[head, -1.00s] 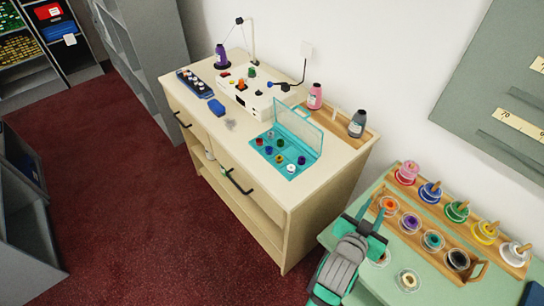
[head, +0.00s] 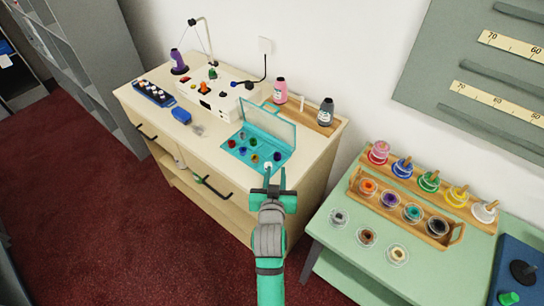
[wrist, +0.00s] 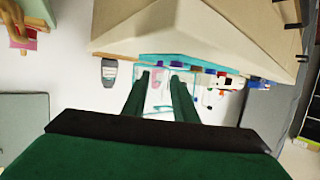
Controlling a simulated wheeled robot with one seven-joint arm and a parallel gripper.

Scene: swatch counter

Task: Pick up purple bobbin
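The open teal bobbin case (head: 238,159) lies on the cream counter with its clear lid raised. Several small coloured bobbins sit in it. A dark blue or purple one (head: 277,156) is near its right side; its exact colour is hard to tell. My gripper (head: 275,178) is open and empty in front of the counter's right end, close to the case in the picture. In the wrist view its two fingers (wrist: 159,92) stand apart with nothing between them. The case (wrist: 190,61) shows upside down beyond them.
A cream counter (head: 210,152) holds a winding machine (head: 215,98), a purple thread cone (head: 178,64), and pink and grey bottles. A green table (head: 345,262) at right carries a wooden rack (head: 408,233) and several spools and dishes. Red carpet is clear at left.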

